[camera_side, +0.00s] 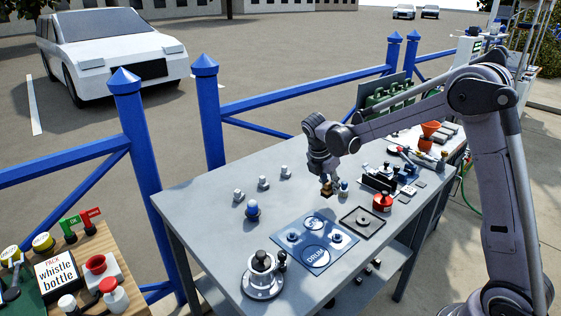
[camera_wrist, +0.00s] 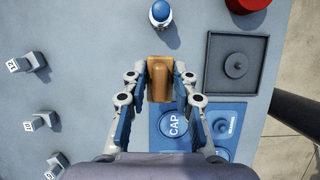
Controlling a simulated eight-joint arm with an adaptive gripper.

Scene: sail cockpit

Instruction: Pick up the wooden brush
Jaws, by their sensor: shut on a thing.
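The wooden brush (camera_wrist: 160,80) is a small brown block with a rounded top, seen in the middle of the wrist view. My gripper (camera_wrist: 160,84) is shut on it, with one blue-padded finger on each side. In the side view the brush (camera_side: 326,189) shows as a small brown piece under my gripper (camera_side: 326,182), over the grey table. Its underside is hidden, and I cannot tell how far it is above the table top.
A blue-and-white knob (camera_wrist: 160,13) stands just beyond the brush. A blue panel (camera_side: 293,259) with round labels and a dark square tray (camera_side: 362,222) lie nearby. Several small numbered pegs (camera_side: 263,183) stand left.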

